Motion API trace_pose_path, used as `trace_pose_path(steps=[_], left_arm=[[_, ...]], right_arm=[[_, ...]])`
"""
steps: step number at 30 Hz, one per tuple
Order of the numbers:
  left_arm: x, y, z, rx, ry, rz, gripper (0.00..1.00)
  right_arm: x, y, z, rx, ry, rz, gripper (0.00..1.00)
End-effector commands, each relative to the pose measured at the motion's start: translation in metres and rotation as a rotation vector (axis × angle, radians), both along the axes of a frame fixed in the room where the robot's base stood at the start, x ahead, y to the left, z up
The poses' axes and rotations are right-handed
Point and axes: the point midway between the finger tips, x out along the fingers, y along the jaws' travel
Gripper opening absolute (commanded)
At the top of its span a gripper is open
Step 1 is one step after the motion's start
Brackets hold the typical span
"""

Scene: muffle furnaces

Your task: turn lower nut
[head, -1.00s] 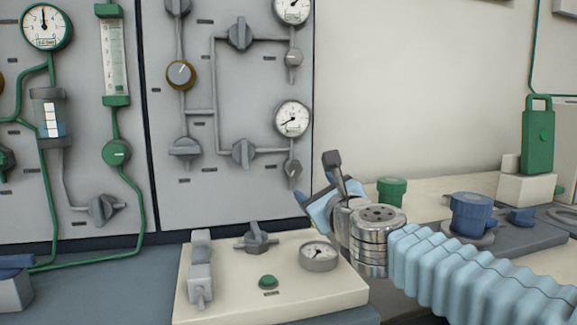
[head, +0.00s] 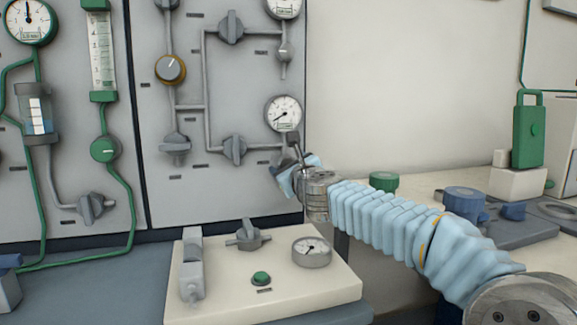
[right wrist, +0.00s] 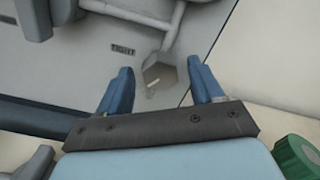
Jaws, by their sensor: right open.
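The lower nut (right wrist: 160,72) is a grey hexagonal fitting on a pipe, seen in the right wrist view between the tips of the two blue fingers, with space on both sides. In the head view it is hidden behind my right gripper (head: 290,172), which is at the grey panel just under the lower right gauge (head: 284,113). The right gripper is open and empty. I cannot tell how far its fingertips are from the nut in depth. My left gripper is not in view.
A grey valve handle (head: 234,149) sits on the panel left of the gripper. The upper nut (head: 285,52) is higher up. Below stands a cream box (head: 215,306) with a dial and green button. A green knob (head: 384,181) and blue knob (head: 464,203) are at right.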

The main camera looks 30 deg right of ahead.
Motion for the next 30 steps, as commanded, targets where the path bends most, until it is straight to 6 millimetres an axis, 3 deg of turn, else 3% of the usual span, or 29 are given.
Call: trace_pose_path(steps=[5, 16, 30], left_arm=[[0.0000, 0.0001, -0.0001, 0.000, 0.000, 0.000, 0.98], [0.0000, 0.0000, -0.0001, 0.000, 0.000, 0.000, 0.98], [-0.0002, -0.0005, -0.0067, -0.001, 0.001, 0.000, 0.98]], right_arm=[[-0.0001, 0.0000, -0.0001, 0.000, 0.000, 0.000, 0.66], [-0.0003, 0.0001, -0.0002, -0.001, 0.000, 0.000, 0.11], [-0.0003, 0.0001, -0.0013, 0.115, -0.028, 0.001, 0.10]])
